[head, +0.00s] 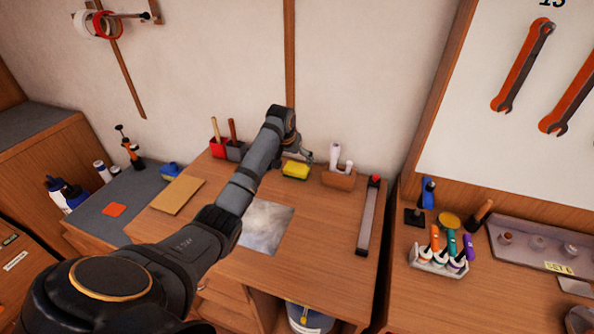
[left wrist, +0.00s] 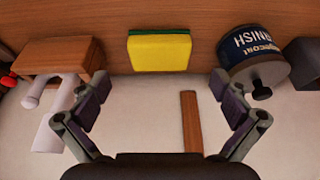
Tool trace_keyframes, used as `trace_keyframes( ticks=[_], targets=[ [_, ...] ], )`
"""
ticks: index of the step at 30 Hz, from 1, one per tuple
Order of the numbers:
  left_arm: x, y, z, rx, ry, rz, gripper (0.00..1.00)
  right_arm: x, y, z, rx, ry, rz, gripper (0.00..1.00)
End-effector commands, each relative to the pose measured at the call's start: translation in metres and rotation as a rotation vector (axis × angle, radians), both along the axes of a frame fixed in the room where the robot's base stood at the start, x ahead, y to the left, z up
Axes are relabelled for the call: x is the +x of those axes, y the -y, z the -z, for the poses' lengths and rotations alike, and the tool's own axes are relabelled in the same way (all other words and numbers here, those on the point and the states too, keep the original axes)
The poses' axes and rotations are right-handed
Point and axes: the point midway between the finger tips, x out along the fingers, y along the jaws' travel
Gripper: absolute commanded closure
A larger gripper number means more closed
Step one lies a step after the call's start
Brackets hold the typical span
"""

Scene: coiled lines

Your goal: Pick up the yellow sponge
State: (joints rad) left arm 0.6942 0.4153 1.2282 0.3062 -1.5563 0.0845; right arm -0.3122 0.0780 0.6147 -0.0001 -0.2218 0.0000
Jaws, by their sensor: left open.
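The yellow sponge (head: 296,171) lies on the wooden bench top near the wall in the head view. In the left wrist view the sponge (left wrist: 159,53) shows a yellow face with a green edge, centred ahead of the fingers. My left gripper (head: 305,155) is at the end of the arm reaching across the bench, just beyond and above the sponge. In the left wrist view its fingers (left wrist: 160,90) are spread wide with nothing between them, apart from the sponge. My right gripper is in neither view.
A wooden block with white rolls (head: 339,178) stands right of the sponge. A varnish can (left wrist: 254,60) is on its other side in the left wrist view. Red and grey holders (head: 228,150) stand left. A metal sheet (head: 266,227) lies in front; a long bar (head: 368,218) lies right.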

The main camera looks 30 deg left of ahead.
Motion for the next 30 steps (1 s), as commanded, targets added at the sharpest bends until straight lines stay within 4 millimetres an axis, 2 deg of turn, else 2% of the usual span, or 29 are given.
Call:
trace_keyframes(
  ticks=[4,9,13,18,25,30],
  targets=[
    [0.005,-0.001,0.012,0.000,0.001,0.000,0.00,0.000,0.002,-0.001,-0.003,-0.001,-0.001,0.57],
    [0.008,-0.001,0.019,0.000,0.000,0.000,0.00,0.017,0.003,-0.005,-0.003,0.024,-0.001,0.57],
    [0.015,-0.003,0.040,-0.002,-0.003,0.000,0.00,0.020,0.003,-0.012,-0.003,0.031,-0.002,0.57],
    [0.023,-0.005,0.060,0.000,0.000,0.001,0.00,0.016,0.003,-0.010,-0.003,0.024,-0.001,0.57],
    [0.024,-0.006,0.062,0.002,0.002,0.001,0.00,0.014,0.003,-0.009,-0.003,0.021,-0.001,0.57],
    [0.023,-0.006,0.062,0.002,0.002,0.001,0.22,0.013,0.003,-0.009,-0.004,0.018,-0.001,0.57]
  ],
)
